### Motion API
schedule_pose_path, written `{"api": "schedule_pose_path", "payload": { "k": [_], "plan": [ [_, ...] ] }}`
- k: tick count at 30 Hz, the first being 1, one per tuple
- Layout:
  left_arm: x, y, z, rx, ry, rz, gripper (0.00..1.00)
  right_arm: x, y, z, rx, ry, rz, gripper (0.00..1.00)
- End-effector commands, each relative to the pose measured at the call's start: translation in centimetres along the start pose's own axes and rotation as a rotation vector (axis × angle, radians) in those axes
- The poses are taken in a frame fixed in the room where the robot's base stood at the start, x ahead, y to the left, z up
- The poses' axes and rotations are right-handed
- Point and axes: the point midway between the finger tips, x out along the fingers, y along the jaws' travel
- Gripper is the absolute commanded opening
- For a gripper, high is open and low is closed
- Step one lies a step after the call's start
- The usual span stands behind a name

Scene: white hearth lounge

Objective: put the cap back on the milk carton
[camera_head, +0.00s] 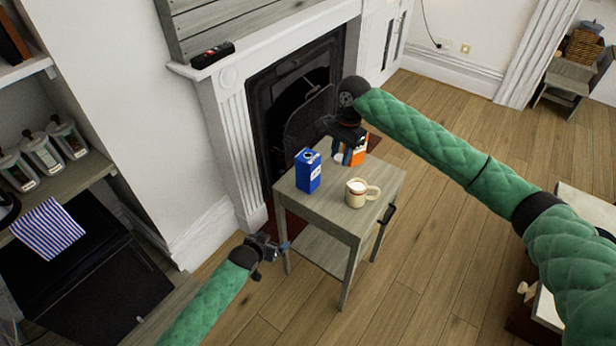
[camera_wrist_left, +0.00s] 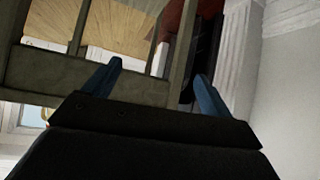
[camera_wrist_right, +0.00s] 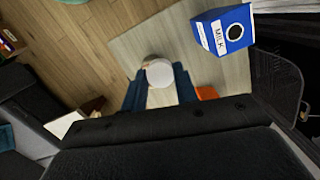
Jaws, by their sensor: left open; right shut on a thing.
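The blue milk carton (camera_head: 308,172) stands upright on the small grey table (camera_head: 322,207). In the right wrist view the carton (camera_wrist_right: 224,30) shows a dark round opening on its top, with no cap on it. My right gripper (camera_head: 343,148) is above the table's back part, to the right of the carton. It is shut on a white round cap (camera_wrist_right: 160,72), between its blue fingertips; in the head view I cannot make the cap out clearly. My left gripper (camera_head: 277,247) is open and empty, low beside the table's left front, and its fingers (camera_wrist_left: 158,75) show apart.
A beige mug (camera_head: 356,194) stands right of the carton. An orange carton (camera_head: 356,150) stands at the table's back, partly hidden by my right gripper. The fireplace (camera_head: 290,110) is behind. The table's front has bare room.

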Motion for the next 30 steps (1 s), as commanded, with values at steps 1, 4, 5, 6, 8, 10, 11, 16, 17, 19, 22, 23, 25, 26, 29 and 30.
{"api": "schedule_pose_path", "payload": {
  "k": [1,4,5,6,8,10,11,16,17,19,22,23,25,26,29,30],
  "plan": [
    [-0.3,-0.2,-3.4,0.020,0.049,0.015,0.85,-0.3,-1.6,0.2,0.055,-0.002,-0.009,0.08],
    [-1.1,0.1,-9.2,0.048,0.136,0.051,0.85,-0.8,-4.2,0.5,0.177,-0.006,-0.023,0.08],
    [-1.5,0.2,-10.9,0.058,0.162,0.062,0.85,-0.9,-5.0,0.6,0.214,-0.007,-0.027,0.08],
    [-2.0,0.4,-12.9,0.068,0.193,0.077,0.85,-1.1,-6.0,0.7,0.259,-0.009,-0.033,0.08],
    [-2.8,0.8,-15.7,0.083,0.236,0.100,0.85,-1.4,-7.4,0.9,0.325,-0.012,-0.041,0.08],
    [-3.6,1.2,-18.3,0.099,0.277,0.124,0.85,-1.7,-8.8,1.1,0.395,-0.014,-0.048,0.08],
    [-4.0,1.4,-19.3,0.104,0.293,0.133,0.85,-1.8,-9.3,1.3,0.421,-0.016,-0.050,0.08],
    [-5.6,2.1,-23.0,0.125,0.351,0.172,0.85,-2.2,-11.4,1.7,0.527,-0.020,-0.059,0.08],
    [-5.8,2.2,-23.3,0.127,0.357,0.176,0.85,-2.3,-11.6,1.7,0.539,-0.021,-0.060,0.08],
    [-6.0,2.4,-23.9,0.131,0.365,0.183,0.85,-2.4,-11.9,1.8,0.555,-0.021,-0.062,0.08],
    [-6.1,2.4,-24.1,0.132,0.369,0.186,0.85,-2.4,-12.1,1.8,0.566,-0.022,-0.063,0.08],
    [-6.1,2.4,-24.1,0.132,0.369,0.186,0.85,-2.4,-12.1,1.8,0.566,-0.022,-0.063,0.08],
    [-6.1,2.4,-24.1,0.131,0.369,0.185,0.85,-2.4,-12.0,1.8,0.566,-0.022,-0.063,0.08],
    [-6.1,2.4,-24.1,0.131,0.369,0.185,0.85,-2.4,-12.0,1.8,0.565,-0.022,-0.063,0.08],
    [-6.1,2.4,-24.1,0.131,0.369,0.185,0.85,-2.4,-12.0,1.8,0.565,-0.022,-0.063,0.08],
    [-6.1,2.4,-24.1,0.131,0.369,0.185,0.85,-2.4,-12.0,1.8,0.564,-0.022,-0.063,0.08]
  ]
}}
